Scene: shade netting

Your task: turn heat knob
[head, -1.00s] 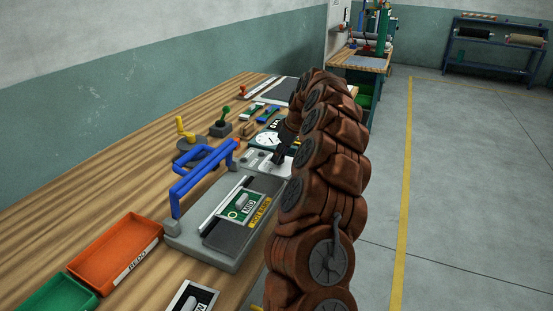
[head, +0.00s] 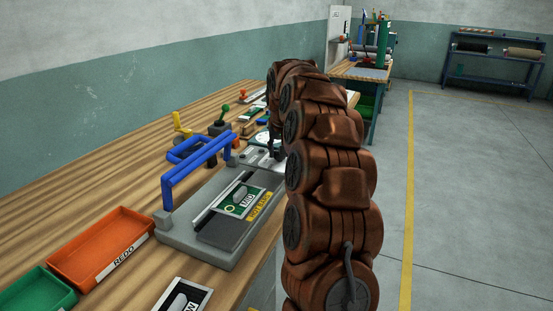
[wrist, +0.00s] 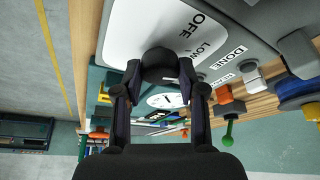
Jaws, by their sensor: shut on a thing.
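The dark round heat knob (wrist: 158,62) sits on a white dial plate (wrist: 135,22) in the wrist view. The printed words OFF and LOW show beside it on the plate; the rest of the scale is hidden or out of frame. My gripper (wrist: 160,80) has its two dark fingers closed on the knob from either side. No pointer mark on the knob can be made out. In the head view my gripper (head: 276,148) is small and partly behind my brown arm, over the light control panel (head: 257,159) at the far end of the grey hot-bar machine.
The grey machine (head: 178,238) has a blue bar handle (head: 190,172) and a MID-labelled piece on its bed. Orange REDO (head: 75,270) and green (head: 30,300) trays stand nearer. A green-knobbed lever (head: 224,110) and a yellow-handled device (head: 178,122) stand behind. The floor right is clear.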

